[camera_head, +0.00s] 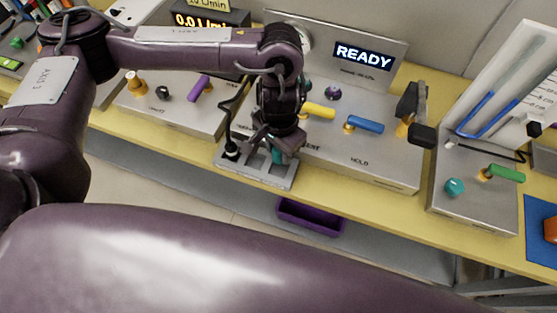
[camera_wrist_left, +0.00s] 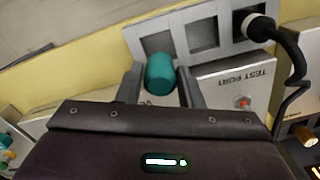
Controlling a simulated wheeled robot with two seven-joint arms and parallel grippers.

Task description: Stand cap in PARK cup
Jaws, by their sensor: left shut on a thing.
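A teal cap (camera_wrist_left: 160,73) is between the fingers of my left gripper (camera_wrist_left: 163,85) in the wrist view. In the wrist view the cap's far end overlaps an end cup of the tray (camera_wrist_left: 181,40). I cannot tell whether it is inside or above that cup. No PARK label is readable. My right gripper is not in view.
A black plug (camera_wrist_left: 257,26) on a hose stands in another tray cup. Behind is a steel panel with yellow (camera_head: 318,110) and blue (camera_head: 365,124) handles and a READY display (camera_head: 363,55). A purple bin (camera_head: 310,217) lies below the yellow bench edge.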

